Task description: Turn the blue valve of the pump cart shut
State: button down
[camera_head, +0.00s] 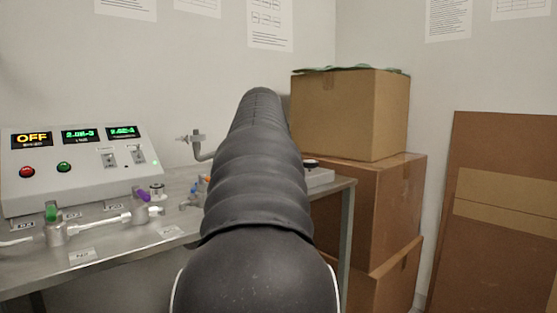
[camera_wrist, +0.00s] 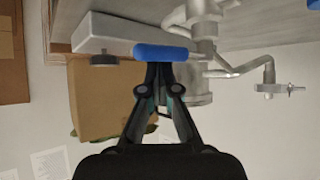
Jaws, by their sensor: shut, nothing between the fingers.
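The blue valve handle (camera_wrist: 161,52) shows in the wrist view as a short bar lying crosswise just beyond my fingertips. My gripper (camera_wrist: 160,68) is shut and empty, its tips right at the middle of the handle; I cannot tell whether they touch it. The metal pipework (camera_wrist: 203,75) of the valve is beside and behind the handle.
The cart top (camera_head: 175,228) also carries a control box (camera_head: 80,165) reading OFF, a green handle (camera_head: 52,211) and a purple handle (camera_head: 141,195). A bent pipe (camera_head: 200,147) rises left of my arm. Stacked cardboard boxes (camera_head: 350,115) stand to the right.

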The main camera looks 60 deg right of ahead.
jog(key=shift+w+a, duration=0.1)
jog(key=shift+a, duration=0.6)
jog(key=shift+f, duration=0.1)
jog(key=shift+w+a+f, duration=0.1)
jog(key=shift+a+f, duration=0.05)
jog(key=shift+a, duration=0.05)
jog(key=shift+w, duration=0.8)
jog(key=shift+d+r+p, duration=0.2)
jog(key=shift+d+p, duration=0.05)
jog(key=shift+p, duration=0.25)
jog(key=s+d+r, duration=0.1)
jog(key=d+r, duration=0.1)
jog(key=d, duration=0.1)
jog(key=w+a+r, duration=0.1)
jog(key=a+r, duration=0.5)
jog(key=a, duration=0.2)
jog(key=shift+w+r+p, duration=0.3)
jog(key=shift+w+p, duration=0.05)
jog(key=shift+p, duration=0.1)
